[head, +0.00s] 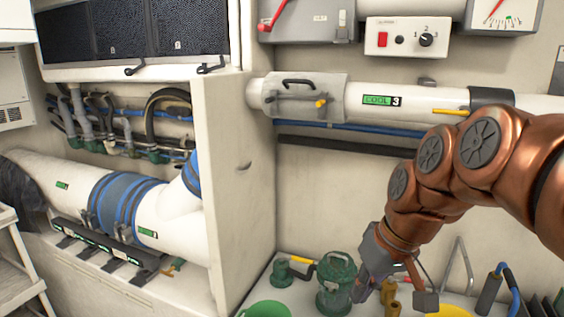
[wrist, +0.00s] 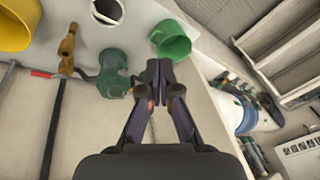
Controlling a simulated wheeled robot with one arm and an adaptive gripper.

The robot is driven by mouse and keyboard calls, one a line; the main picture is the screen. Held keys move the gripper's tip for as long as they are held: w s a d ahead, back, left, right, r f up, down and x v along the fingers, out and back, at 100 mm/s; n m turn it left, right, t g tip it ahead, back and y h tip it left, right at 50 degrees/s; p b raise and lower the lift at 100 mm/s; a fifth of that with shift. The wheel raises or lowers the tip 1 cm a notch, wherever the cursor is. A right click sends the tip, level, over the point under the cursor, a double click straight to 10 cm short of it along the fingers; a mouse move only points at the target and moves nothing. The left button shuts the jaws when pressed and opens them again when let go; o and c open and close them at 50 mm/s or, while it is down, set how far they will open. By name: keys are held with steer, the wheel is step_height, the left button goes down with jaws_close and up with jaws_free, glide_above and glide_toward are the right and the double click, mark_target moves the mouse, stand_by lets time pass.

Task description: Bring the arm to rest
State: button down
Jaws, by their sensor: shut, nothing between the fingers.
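My copper-coloured arm reaches in from the right of the head view, bent down toward the lower middle. My gripper (head: 362,288) hangs at its end, fingers pointing down, beside a green metal fitting (head: 335,284). In the wrist view my gripper (wrist: 160,70) is shut, its dark fingertips together with nothing between them. The green fitting (wrist: 114,76) lies left of the fingertips there, and a green cup (wrist: 172,42) lies just beyond them. I cannot tell whether the fingers touch anything.
A white surface holds a brass valve (wrist: 67,48), a yellow container (wrist: 14,30) and several tools. A white pipe (head: 420,101) runs along the wall behind my arm. A cabinet side panel (head: 235,180) stands left of the gripper. Steps (head: 18,265) are at far left.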

steer(key=s+d+f+m+g+h, duration=0.1)
steer(key=s+d+f+g, duration=0.1)
steer(key=s+f, duration=0.4)
steer(key=s+d+f+m+g+h, duration=0.1)
steer(key=s+f, duration=0.6)
steer(key=s, duration=0.7)
steer(key=shift+d+m+g+h+p, duration=0.3)
steer(key=shift+d+m+g+h, duration=0.15)
steer(key=shift+d, duration=0.45)
steer(key=shift+s+a, duration=0.1)
steer(key=shift+a, duration=0.05)
